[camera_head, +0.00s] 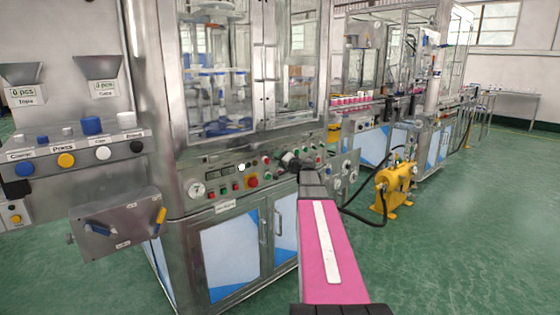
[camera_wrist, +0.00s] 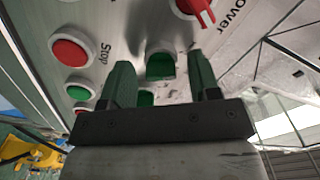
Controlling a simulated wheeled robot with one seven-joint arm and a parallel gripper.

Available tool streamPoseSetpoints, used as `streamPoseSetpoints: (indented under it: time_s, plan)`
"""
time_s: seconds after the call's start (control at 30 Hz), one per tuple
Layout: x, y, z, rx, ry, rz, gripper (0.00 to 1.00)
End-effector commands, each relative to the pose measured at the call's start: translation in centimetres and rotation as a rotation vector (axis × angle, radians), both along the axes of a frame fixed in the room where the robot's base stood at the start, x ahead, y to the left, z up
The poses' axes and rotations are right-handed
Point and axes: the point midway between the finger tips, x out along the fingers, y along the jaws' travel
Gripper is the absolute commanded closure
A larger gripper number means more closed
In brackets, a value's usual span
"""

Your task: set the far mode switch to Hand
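My gripper (camera_head: 291,160) is at the control panel (camera_head: 225,176) of the large steel machine in the head view. In the wrist view my gripper (camera_wrist: 160,72) is open, its two dark fingers apart. A green control (camera_wrist: 160,66) shows between the fingers, with gaps on both sides. I cannot tell whether it is a switch or a button. A red knob (camera_wrist: 195,10) beside the label "Power" is above it. No "Hand" label is readable, so I cannot identify the far mode switch or its setting.
A red "Stop" button (camera_wrist: 72,53) and a green button (camera_wrist: 78,93) are left of my fingers. A red button (camera_head: 252,181) and a gauge (camera_head: 198,189) are on the panel. A yellow pump (camera_head: 394,188) stands on the floor to the right. Green floor (camera_head: 460,220) is open beyond it.

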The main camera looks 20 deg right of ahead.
Motion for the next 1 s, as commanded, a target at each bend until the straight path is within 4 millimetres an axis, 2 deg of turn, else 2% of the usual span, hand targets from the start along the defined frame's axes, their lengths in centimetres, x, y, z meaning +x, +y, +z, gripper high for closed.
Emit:
streamPoseSetpoints:
  time_s: [0.27, 0.37, 0.8, 1.0]
  plan:
    - [-0.1, 0.0, 0.1, 0.002, -0.001, 0.0, 0.45]
    - [-0.7, -0.2, 0.1, 0.003, 0.0, 0.0, 0.45]
    - [-7.9, -2.7, 0.0, 0.002, 0.0, -0.002, 0.45]
    - [-9.8, -3.5, 0.0, 0.001, 0.0, -0.001, 0.45]
